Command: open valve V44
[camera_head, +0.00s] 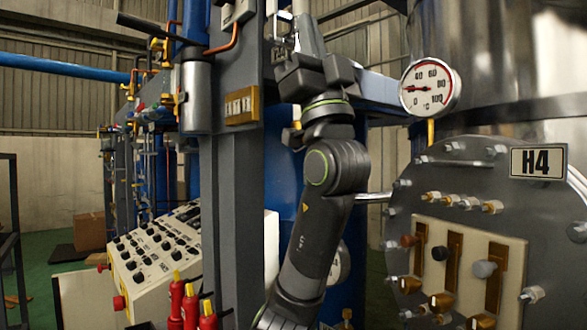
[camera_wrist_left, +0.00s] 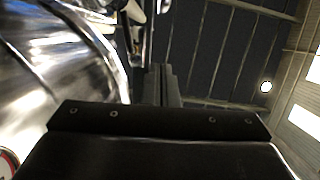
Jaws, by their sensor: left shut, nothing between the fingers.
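I cannot pick out valve V44 for certain, as no label in view reads clearly as V44. A brass plate (camera_head: 242,106) with blurred lettering is fixed to the grey column, left of my gripper. Above it is a bent copper-coloured pipe (camera_head: 226,42), and a long dark lever (camera_head: 143,25) reaches out to the left. My left gripper (camera_head: 283,38) is raised beside the column, pointing up, at the top of my arm. In the left wrist view its fingers (camera_wrist_left: 161,84) are together, with nothing between them. My right gripper is not in view.
A temperature gauge (camera_head: 430,88) and a large round flange with an H4 plate (camera_head: 538,161) stand right of my arm. A white control panel (camera_head: 160,255) and red-handled valves (camera_head: 191,305) are lower left. The grey column (camera_head: 232,200) stands close beside my arm.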

